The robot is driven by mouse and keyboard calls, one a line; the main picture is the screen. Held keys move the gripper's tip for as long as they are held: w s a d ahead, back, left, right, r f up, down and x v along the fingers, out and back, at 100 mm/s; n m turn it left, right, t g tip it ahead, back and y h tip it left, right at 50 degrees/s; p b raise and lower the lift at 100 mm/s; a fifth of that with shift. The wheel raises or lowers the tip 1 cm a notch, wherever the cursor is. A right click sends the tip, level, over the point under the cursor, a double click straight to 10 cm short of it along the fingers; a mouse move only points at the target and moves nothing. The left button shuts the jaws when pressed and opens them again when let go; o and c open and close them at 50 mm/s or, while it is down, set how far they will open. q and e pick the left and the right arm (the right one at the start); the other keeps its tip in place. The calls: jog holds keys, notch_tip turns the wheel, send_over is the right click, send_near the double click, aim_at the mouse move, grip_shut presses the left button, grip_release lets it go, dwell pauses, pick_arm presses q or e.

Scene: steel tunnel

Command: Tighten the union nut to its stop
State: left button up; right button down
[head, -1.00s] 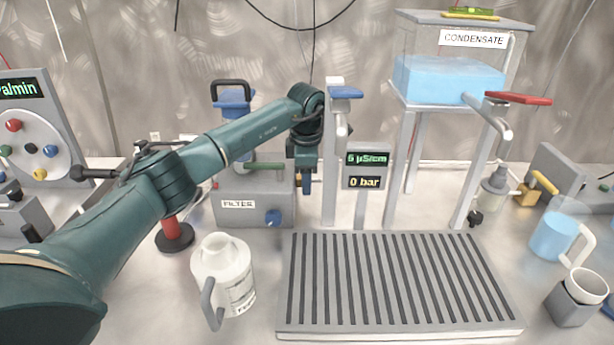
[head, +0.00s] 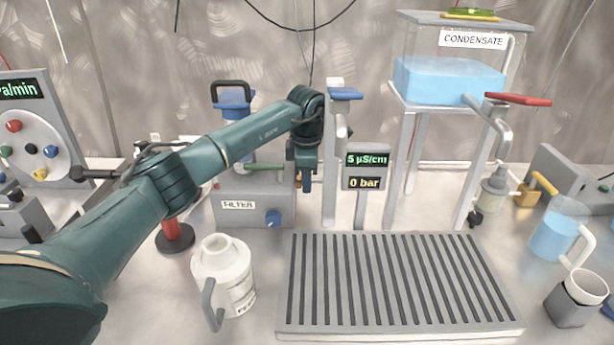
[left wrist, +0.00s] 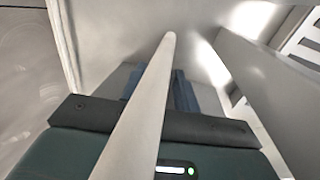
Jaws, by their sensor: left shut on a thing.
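My left gripper (head: 305,182) points down beside the right end of the grey filter box (head: 225,208), left of the upright post with a blue lever (head: 345,93). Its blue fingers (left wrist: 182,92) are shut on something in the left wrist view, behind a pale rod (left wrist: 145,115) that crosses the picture. The thing between the fingers is mostly hidden; from its place I take it as the union nut, but its thread and any gap at its stop do not show. My right gripper is in neither view.
A display (head: 366,172) reads 5 µS/cm and 0 bar. A grey slatted drain tray (head: 400,333) lies in front, bare. A white jug (head: 222,265) stands left of it. The condensate tank (head: 450,80) on its stand is at the right, with mugs nearer the front.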

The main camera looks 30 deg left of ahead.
pick_arm(q)
jog(key=shift+r+g+p, duration=0.2)
jog(key=shift+g+p, duration=0.2)
jog(key=shift+p, duration=0.1)
jog(key=shift+w+f+g+h, duration=0.15)
jog(key=shift+g+h, duration=0.25)
jog(key=shift+g, duration=0.1)
jog(key=o, duration=1)
jog(key=shift+c, duration=0.2)
notch_tip(320, 180, up, 13)
jog(key=shift+p, duration=0.35)
jog(key=shift+w+a, duration=0.1)
jog(key=shift+w, duration=0.05)
